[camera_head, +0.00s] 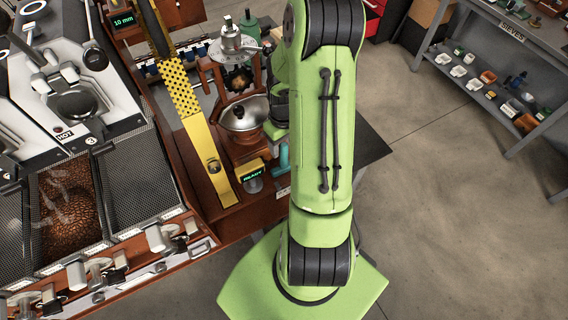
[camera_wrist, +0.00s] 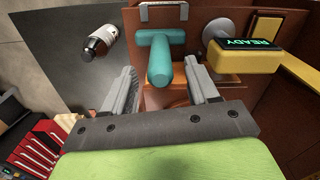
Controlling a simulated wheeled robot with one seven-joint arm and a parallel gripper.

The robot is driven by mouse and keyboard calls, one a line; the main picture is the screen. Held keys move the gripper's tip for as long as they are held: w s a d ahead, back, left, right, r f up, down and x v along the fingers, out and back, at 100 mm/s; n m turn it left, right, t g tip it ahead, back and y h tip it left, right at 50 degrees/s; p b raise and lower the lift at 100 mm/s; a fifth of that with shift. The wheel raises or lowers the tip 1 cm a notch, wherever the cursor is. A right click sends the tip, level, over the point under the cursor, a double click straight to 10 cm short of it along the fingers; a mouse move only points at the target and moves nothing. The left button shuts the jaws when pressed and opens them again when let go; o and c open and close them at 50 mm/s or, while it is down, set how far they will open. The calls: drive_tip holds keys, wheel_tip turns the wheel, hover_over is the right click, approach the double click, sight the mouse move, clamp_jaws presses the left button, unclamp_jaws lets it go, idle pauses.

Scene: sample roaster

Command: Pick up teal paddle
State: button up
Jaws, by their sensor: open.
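The teal paddle (camera_wrist: 160,52) shows in the wrist view as a T-shaped piece with a rounded stem pointing toward me, in front of a brown-red wooden panel. In the head view a small part of it (camera_head: 280,163) shows just left of my green arm. My gripper (camera_wrist: 162,74) is open in the wrist view, with one grey finger on each side of the paddle's stem and a gap to both. I cannot tell how deep the stem is between the fingers. In the head view my arm hides the gripper.
A yellow box with a READY display (camera_wrist: 246,56) is close right of the paddle. A silver and black knob (camera_wrist: 99,42) is at left. The roaster bench with a yellow perforated strip (camera_head: 185,105) fills the left. A grey shelf (camera_head: 500,85) stands right, beyond clear floor.

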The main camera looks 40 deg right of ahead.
sight(284, 153)
wheel_tip(284, 153, down, 4)
drive_tip(key=shift+f, duration=0.3)
drive_tip(key=shift+s, duration=0.1)
drive_tip(key=c, duration=0.3)
clamp_jaws()
